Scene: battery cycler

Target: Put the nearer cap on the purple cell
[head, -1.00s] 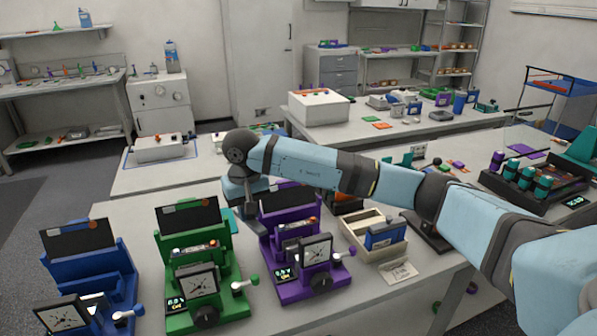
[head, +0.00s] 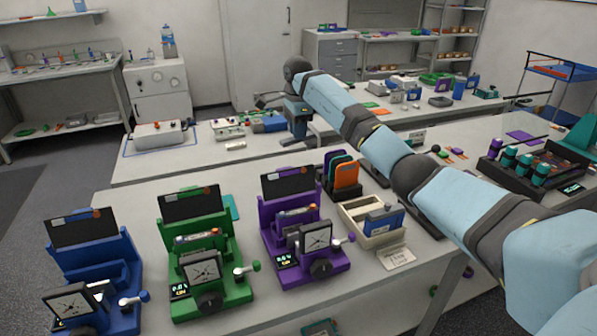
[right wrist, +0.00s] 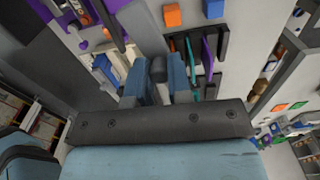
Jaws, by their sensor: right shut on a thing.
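My right gripper (head: 297,134) is over the far side of the near bench, beyond the purple cycler; its fingertips are small and partly hidden in the head view. In the right wrist view its two blue fingers (right wrist: 158,88) are shut on a small dark grey piece (right wrist: 157,69); I cannot tell whether it is a cap. The purple cycler (head: 305,235) stands on the near bench. A purple upright cylinder (head: 495,147), perhaps the purple cell, stands by teal cylinders (head: 525,177) in a dark rack at the right. My left gripper is out of view.
Blue (head: 92,275) and green (head: 203,255) cyclers stand left of the purple one. Small loose pieces (head: 455,152) lie near the dark rack.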

